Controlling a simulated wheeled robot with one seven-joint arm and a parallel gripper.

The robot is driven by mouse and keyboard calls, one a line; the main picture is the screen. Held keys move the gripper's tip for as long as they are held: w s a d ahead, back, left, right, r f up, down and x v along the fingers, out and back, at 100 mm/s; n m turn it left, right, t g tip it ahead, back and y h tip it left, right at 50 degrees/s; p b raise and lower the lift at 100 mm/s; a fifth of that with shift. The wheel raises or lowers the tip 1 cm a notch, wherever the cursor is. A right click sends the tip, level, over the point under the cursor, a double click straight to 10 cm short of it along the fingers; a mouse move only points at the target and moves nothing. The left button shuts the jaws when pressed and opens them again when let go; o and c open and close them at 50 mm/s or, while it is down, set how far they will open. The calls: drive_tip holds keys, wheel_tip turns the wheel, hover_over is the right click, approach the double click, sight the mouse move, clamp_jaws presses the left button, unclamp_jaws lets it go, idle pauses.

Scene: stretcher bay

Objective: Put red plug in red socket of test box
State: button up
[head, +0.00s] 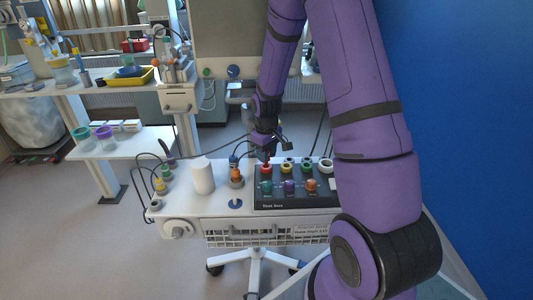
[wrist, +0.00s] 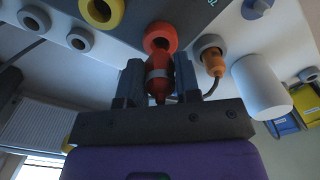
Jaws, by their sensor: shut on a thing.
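My gripper (head: 265,150) is shut on the red plug (wrist: 159,72), which lies between its two dark fingers in the wrist view (wrist: 160,85). The plug's nose points at the red socket (wrist: 160,36) and meets or overlaps its ring. I cannot tell how deep the nose sits. The test box (head: 296,203) is a dark panel on the cart's right part, and its red socket is at the box's back left corner in the head view (head: 266,169). The gripper is directly above that corner and mostly hides the plug there.
On the test box stand a yellow socket (head: 286,168), others beside it, and coloured knobs in front. Left of the box are an orange plug (head: 236,174) in a grey socket and a white cylinder (head: 203,176). Cabled plugs (head: 160,185) line the cart's left end.

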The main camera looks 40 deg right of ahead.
drive_tip(key=shift+f, duration=1.2)
drive_tip(key=o, duration=1)
drive_tip(key=shift+c, duration=0.2)
wheel_tip(320, 180, up, 11)
drive_tip(key=shift+f, duration=0.15)
